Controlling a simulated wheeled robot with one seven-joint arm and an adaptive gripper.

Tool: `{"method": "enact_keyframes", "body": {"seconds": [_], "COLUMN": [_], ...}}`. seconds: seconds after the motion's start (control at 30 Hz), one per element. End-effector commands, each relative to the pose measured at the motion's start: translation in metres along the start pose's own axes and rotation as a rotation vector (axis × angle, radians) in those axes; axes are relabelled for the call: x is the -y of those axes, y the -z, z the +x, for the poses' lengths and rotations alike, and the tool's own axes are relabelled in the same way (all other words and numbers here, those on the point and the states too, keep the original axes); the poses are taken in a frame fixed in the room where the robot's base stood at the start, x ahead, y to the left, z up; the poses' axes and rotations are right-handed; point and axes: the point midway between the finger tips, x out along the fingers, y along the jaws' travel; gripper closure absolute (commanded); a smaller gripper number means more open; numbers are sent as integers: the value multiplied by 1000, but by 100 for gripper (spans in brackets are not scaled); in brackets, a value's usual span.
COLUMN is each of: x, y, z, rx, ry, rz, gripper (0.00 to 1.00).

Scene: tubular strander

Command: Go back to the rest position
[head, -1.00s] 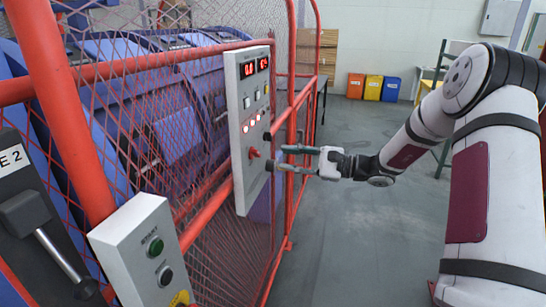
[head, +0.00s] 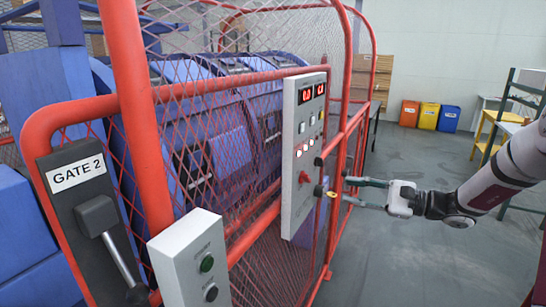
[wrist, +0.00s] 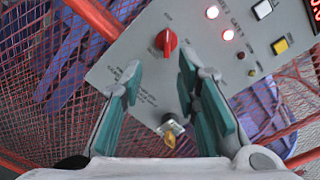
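My gripper (head: 345,189) is open and empty at the right edge of the grey control panel (head: 301,165) in the head view. In the wrist view my gripper (wrist: 160,65) has its two teal-padded fingers spread apart over the same panel (wrist: 190,30). A red rotary knob (wrist: 166,41) shows between and beyond the fingertips. A yellow key (wrist: 171,140) in a switch shows lower down between the fingers. I cannot tell whether either finger touches the panel.
Red fence posts and mesh (head: 222,165) surround the blue strander drum. A GATE 2 lever box (head: 93,215) and a small button box (head: 195,262) stand in the left foreground. Coloured bins (head: 428,116) and a yellow stool (head: 487,130) are behind.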

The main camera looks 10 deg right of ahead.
Motion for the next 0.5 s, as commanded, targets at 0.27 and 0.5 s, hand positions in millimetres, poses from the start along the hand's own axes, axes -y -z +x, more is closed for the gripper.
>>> {"method": "enact_keyframes", "body": {"seconds": [0.27, 0.5], "x": [-51, -106], "y": [-91, -165], "z": [41, 37], "rx": [-24, -90], "ry": [-402, -764], "rz": [-174, -397], "gripper": [71, 71]}}
